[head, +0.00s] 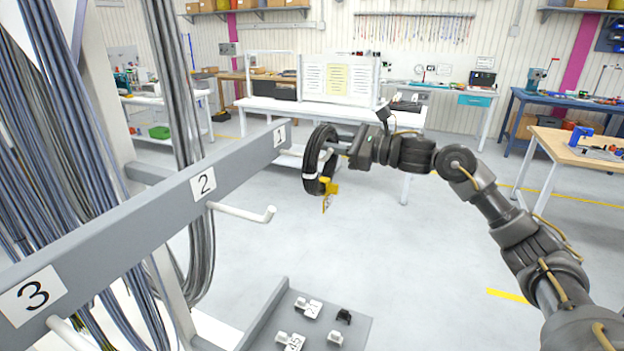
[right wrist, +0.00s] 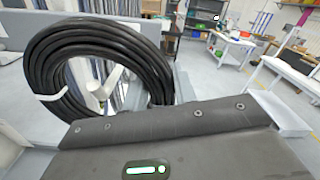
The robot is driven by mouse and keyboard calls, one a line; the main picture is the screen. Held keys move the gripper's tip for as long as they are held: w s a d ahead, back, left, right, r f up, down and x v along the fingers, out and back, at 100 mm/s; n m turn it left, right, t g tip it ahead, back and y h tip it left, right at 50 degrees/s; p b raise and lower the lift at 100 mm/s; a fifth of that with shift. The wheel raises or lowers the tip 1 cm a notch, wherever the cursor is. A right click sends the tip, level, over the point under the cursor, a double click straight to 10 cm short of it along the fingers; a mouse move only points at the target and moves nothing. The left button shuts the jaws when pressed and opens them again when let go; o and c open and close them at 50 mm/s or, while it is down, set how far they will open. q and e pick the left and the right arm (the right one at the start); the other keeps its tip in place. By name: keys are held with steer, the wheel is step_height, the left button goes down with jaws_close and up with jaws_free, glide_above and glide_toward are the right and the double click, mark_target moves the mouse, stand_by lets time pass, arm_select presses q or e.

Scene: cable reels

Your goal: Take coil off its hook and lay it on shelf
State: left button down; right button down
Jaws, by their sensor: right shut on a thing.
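The black coil (head: 312,163) hangs upright by the beam's far end at hook 1, with white ties and a yellow piece (head: 328,187) at its lower edge. In the right wrist view the coil (right wrist: 50,60) is large, and the white hook (right wrist: 104,82) shows within its opening. My right gripper (head: 340,149) is shut on the coil's right side; its fingertips are mostly hidden. A low grey shelf (head: 360,328) stands at the bottom of the head view. My left gripper is out of view.
The grey beam (head: 150,218) runs diagonally, with number cards and a free white hook (head: 245,212) by card 2. Bundles of hanging cables (head: 50,150) fill the left. Small white and black parts sit on the low shelf. The middle floor is clear.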

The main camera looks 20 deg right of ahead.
steer(key=shift+s+d+r, duration=0.1)
steer(key=shift+s+d, duration=0.05)
steer(key=shift+s, duration=0.05)
stand_by(0.3)
steer(key=shift+s+d+b, duration=0.15)
steer(key=shift+d+b, duration=0.05)
steer(key=shift+b, duration=0.1)
steer(key=shift+b+v, duration=0.95)
steer(key=shift+v, duration=0.55)
steer(key=shift+s+d, duration=0.3)
steer(key=shift+s, duration=0.15)
steer(key=shift+b, duration=0.35)
